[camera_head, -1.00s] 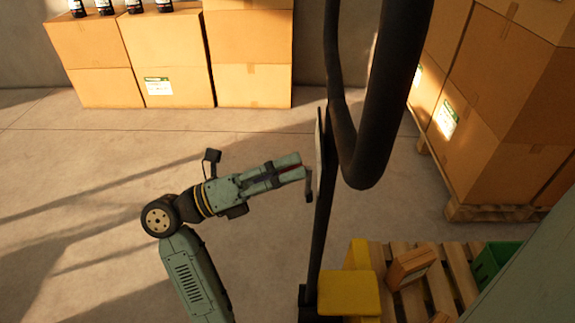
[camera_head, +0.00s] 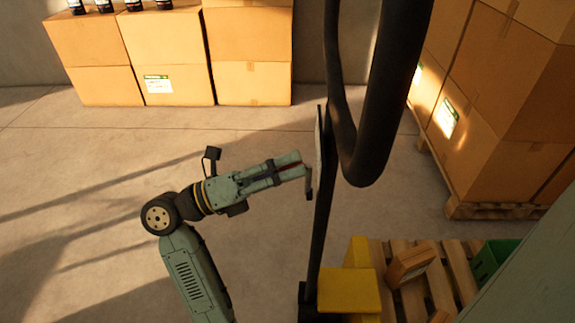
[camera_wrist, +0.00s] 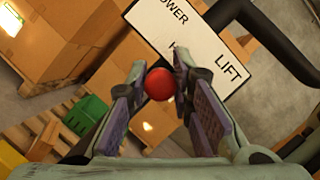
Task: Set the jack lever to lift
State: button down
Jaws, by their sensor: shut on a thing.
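The jack lever shows as a red round knob (camera_wrist: 159,84) in the wrist view, between the two fingers of my gripper (camera_wrist: 158,76). My gripper is shut on the knob. Behind it is a white sign plate (camera_wrist: 187,35) with "LIFT" at the right, part of "LOWER" at the upper left, and a mostly hidden word starting with "H" between them. The knob is below this middle word in the picture. In the head view my gripper (camera_head: 300,167) meets a short dark lever (camera_head: 309,183) beside the plate, seen edge-on (camera_head: 319,140); the knob is hidden there.
The black jack handle (camera_head: 368,130) rises just right of my gripper. A yellow block (camera_head: 348,291) and a wooden pallet (camera_head: 438,268) with a green bin (camera_head: 493,262) are at lower right. Stacked cartons (camera_head: 505,110) stand at right. The floor at left is clear.

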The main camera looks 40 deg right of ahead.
dwell(0.4)
jog(key=b, duration=0.1)
jog(key=m+b, duration=0.1)
jog(key=b, duration=0.1)
jog(key=shift+s+a+f+m+g, duration=0.25)
jog(key=shift+f+m+g, duration=0.05)
jog(key=shift+f+g, duration=0.1)
jog(key=s+m+g+b, duration=0.1)
jog(key=m+b, duration=0.2)
jog(key=b, duration=0.2)
jog(key=s+a+m+g+y+b, duration=0.1)
jog(key=m+g+b, duration=0.1)
jog(key=m+b, duration=0.1)
jog(key=s+a+f+m+g+b, duration=0.1)
jog(key=m+b, duration=0.2)
jog(key=b, duration=0.3)
jog(key=shift+a+m+g+y+b, duration=0.1)
jog(key=shift+m+g+y+b, duration=0.2)
jog(key=shift+g, duration=0.1)
jog(key=shift+r, duration=0.1)
jog(key=c, duration=1.4)
grip_release()
